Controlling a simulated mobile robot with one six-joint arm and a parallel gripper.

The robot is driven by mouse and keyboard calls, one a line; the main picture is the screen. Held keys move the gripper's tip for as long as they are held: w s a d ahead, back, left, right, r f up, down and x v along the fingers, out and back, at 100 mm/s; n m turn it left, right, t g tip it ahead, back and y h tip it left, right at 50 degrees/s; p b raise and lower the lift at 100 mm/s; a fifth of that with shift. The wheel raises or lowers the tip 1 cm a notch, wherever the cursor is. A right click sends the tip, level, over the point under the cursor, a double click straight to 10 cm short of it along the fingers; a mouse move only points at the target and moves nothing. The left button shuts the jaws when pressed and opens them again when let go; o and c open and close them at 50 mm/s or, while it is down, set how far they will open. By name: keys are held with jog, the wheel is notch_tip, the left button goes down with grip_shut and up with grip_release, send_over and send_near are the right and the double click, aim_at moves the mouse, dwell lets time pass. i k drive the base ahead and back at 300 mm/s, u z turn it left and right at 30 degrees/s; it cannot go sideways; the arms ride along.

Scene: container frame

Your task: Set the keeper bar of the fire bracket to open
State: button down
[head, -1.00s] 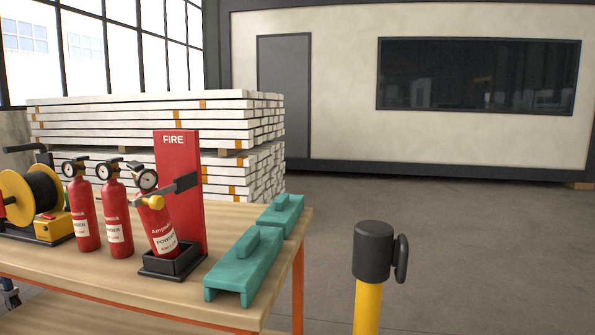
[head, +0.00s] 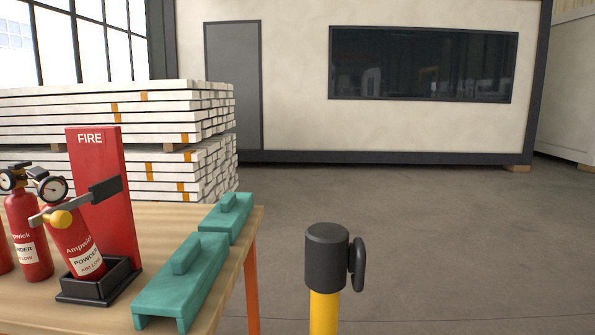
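The fire bracket (head: 110,220) is a red upright panel marked FIRE, with a black tray (head: 99,289) at its foot, on the wooden bench at the left of the head view. A red extinguisher (head: 77,246) with a gauge leans in the tray. The keeper bar (head: 82,203) is a thin grey bar running from a dark block (head: 105,190) on the panel across the front of the extinguisher's upper part. A yellow knob (head: 60,219) sits toward its left end. My gripper is not in view.
Another extinguisher (head: 27,235) stands left of the bracket. Two teal blocks (head: 181,285) lie along the bench's right edge. A yellow post with a black head (head: 326,258) stands right of the bench (head: 228,262). White stacked beams (head: 170,105) stand behind. The floor to the right is clear.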

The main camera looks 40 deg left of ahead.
aim_at(58, 217)
jog(key=z, duration=0.1)
jog(key=k, duration=1.5)
jog(key=u, duration=1.4)
jog(key=i, duration=1)
jog(key=u, duration=0.05)
